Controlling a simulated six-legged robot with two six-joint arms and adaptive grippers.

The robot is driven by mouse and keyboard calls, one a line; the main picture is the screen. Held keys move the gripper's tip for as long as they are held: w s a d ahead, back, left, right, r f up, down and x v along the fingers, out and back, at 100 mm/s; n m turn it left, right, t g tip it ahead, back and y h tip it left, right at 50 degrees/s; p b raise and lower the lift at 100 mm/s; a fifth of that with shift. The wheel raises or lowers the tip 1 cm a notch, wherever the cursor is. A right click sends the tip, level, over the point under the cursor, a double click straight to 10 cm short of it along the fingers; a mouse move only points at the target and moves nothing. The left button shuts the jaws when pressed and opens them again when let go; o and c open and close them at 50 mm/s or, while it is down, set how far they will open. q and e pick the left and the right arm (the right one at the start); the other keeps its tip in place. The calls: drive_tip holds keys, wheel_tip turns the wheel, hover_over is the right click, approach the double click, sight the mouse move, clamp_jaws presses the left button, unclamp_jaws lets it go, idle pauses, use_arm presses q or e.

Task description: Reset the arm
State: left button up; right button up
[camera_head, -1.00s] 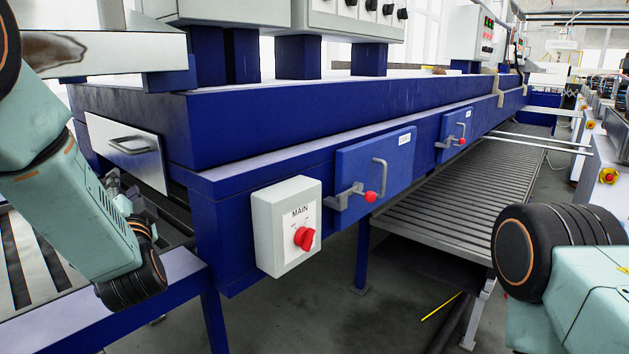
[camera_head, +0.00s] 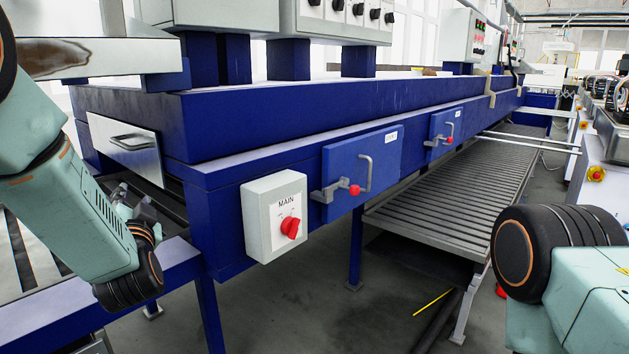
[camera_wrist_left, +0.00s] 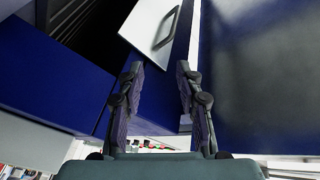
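My left arm (camera_head: 85,215) comes in from the left and bends down beside the near end of the blue machine. My left gripper (camera_head: 128,198) is partly hidden behind its wrist in the head view. In the left wrist view my left gripper (camera_wrist_left: 160,68) has its two dark fingers apart with nothing between them. Beyond the fingertips is the silver door (camera_wrist_left: 152,25) with a grey handle, also seen in the head view (camera_head: 126,147). My right arm (camera_head: 570,270) shows at the lower right; its gripper is out of view.
The blue machine (camera_head: 280,120) fills the middle, with a MAIN switch box (camera_head: 275,218) and blue hatches (camera_head: 362,168) on its side. A slatted grey conveyor (camera_head: 450,195) runs beyond it. Grey floor (camera_head: 290,310) is free in front. More machines stand at the right.

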use_arm(q)
drive_tip(key=s+d+f+n+g+h, duration=0.1)
drive_tip(key=s+d+f+g+h, duration=0.15)
drive_tip(key=s+f, duration=0.45)
drive_tip(key=s+d+f+n+g+h, duration=0.1)
drive_tip(key=s+d+f+g+h, duration=0.15)
drive_tip(key=f, duration=0.85)
drive_tip(key=s+d+f+n+g+h, duration=0.1)
drive_tip(key=s+d+f+g+h, duration=0.2)
drive_tip(key=f, duration=0.6)
drive_tip(key=s+d+f+g, duration=0.1)
drive_tip(key=s+f+g, duration=0.2)
drive_tip(key=s, duration=0.7)
drive_tip(key=s+d+f+g, duration=0.1)
drive_tip(key=s+f+g, duration=0.2)
drive_tip(key=s+f, duration=0.3)
drive_tip(key=s+d+f+g, duration=0.1)
drive_tip(key=s+f+g, duration=0.2)
drive_tip(key=s, duration=1.2)
wheel_tip(320, 180, down, 2)
drive_tip(key=shift+s+f+n+h, duration=0.25)
drive_tip(key=shift+n+h, duration=0.15)
use_arm(e)
drive_tip(key=shift+w+f, duration=0.1)
drive_tip(key=shift+f, duration=0.05)
use_arm(q)
drive_tip(key=shift+w, duration=0.15)
use_arm(e)
drive_tip(key=shift+w, duration=0.15)
